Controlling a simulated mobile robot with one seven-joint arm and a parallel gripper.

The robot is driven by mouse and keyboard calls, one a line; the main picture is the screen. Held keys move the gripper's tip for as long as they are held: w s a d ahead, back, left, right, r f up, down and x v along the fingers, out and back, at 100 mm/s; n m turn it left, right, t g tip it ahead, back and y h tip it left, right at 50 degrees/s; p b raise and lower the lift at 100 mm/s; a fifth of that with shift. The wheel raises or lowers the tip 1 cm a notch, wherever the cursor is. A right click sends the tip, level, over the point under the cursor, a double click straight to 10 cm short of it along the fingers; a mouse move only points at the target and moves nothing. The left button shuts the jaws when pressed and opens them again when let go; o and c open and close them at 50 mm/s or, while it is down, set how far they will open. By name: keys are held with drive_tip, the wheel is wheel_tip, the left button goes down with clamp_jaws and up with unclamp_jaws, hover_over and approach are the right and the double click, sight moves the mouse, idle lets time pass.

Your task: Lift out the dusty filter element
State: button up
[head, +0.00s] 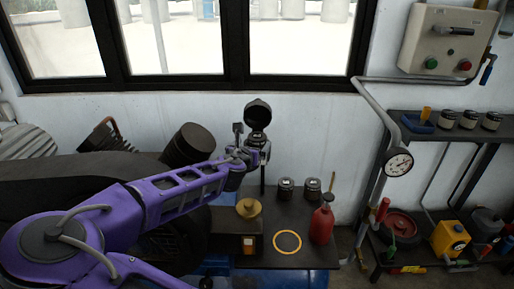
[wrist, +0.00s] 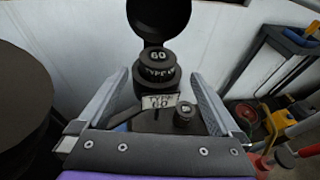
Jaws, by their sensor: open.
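In the wrist view, a dark stepped round piece marked 60 (wrist: 158,62), seemingly the filter element, stands ahead between my fingertips. Below it is a pale plate lettered like "TYPE 60" (wrist: 159,101). A round black cover or cup (wrist: 158,20) stands open behind it; it also shows in the head view (head: 258,115). My gripper (wrist: 160,88) is open, one finger on each side of the marked piece in the picture. I see no clear contact. In the head view my gripper (head: 254,150) is just below the black cover and hides what lies between its fingers.
A dark bench (head: 270,262) carries two dark canisters (head: 286,189) (head: 312,189), a red bottle (head: 322,222), a yellow ring (head: 287,242) and a tan-topped piece (head: 248,208). A black cylinder (head: 188,145) stands left. A pipe with a gauge (head: 398,162) and shelves (head: 440,127) are right.

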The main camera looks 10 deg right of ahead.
sight(257, 136)
drive_tip(key=b+x, duration=0.1)
drive_tip(key=x, duration=0.8)
drive_tip(key=shift+a+f, duration=0.15)
drive_tip(key=shift+a, duration=0.05)
drive_tip(key=c, duration=1.3)
